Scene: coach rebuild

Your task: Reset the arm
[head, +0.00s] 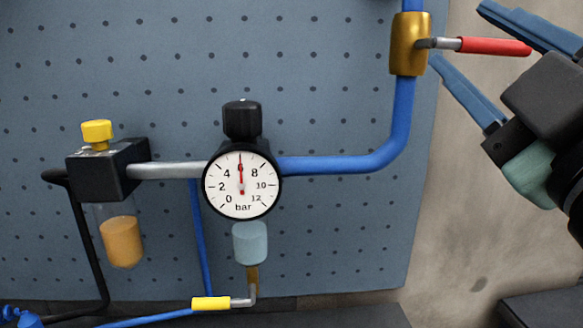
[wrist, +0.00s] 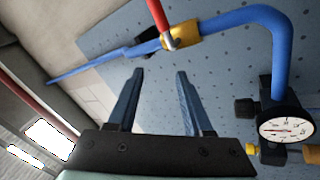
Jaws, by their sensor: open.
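My gripper (head: 458,34) is at the upper right of the head view, its two blue fingers spread and nothing between them in the wrist view (wrist: 159,73). A brass valve (head: 408,45) sits on the vertical blue pipe, its red lever (head: 495,46) pointing right, across the pipe. In the head view the lever appears between my fingers. In the wrist view the red lever (wrist: 158,14) and brass valve (wrist: 182,34) lie beyond the fingertips, with a visible gap.
A blue pegboard (head: 330,230) carries a round gauge (head: 225,185) reading about 6 bar, with a black knob (head: 242,119) above. To its left is a black block (head: 106,170) with a yellow cap (head: 97,131). The wall right of the board is bare.

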